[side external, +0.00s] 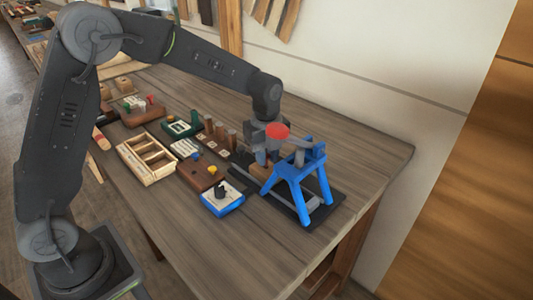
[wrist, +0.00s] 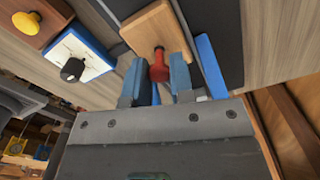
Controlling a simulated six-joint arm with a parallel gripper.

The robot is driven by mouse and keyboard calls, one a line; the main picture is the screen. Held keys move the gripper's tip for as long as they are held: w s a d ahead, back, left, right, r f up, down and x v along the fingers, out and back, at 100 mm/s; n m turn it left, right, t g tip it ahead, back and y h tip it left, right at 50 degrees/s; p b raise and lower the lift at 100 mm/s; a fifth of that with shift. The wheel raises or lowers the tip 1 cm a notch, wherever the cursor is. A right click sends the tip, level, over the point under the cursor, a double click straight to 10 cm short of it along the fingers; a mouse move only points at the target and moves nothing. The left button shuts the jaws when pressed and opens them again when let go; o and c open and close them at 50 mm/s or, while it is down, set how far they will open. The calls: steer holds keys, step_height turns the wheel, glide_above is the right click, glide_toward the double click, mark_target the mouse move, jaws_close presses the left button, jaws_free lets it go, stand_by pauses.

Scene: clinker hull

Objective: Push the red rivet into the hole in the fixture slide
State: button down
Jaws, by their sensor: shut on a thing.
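The red rivet (wrist: 159,68) is between the two blue fingertips of my gripper (wrist: 160,76) in the wrist view, and the fingers are shut on it. Its narrow end points towards a wooden block (wrist: 164,28), which may be the fixture slide. I cannot tell whether the rivet touches the block, and no hole is clearly visible. In the side view my gripper (side external: 267,158) is low beside the blue fixture frame (side external: 288,176), on its left. The fixture stands on a dark base plate (side external: 325,208); the frame partly hides the block.
A compartmented wooden box (side external: 147,159) is farther left. The front of the table (side external: 255,235) is clear.

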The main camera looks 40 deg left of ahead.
steer(key=shift+f, duration=0.75)
steer(key=c, duration=0.9)
jaws_free()
steer(key=shift+r, duration=4.05)
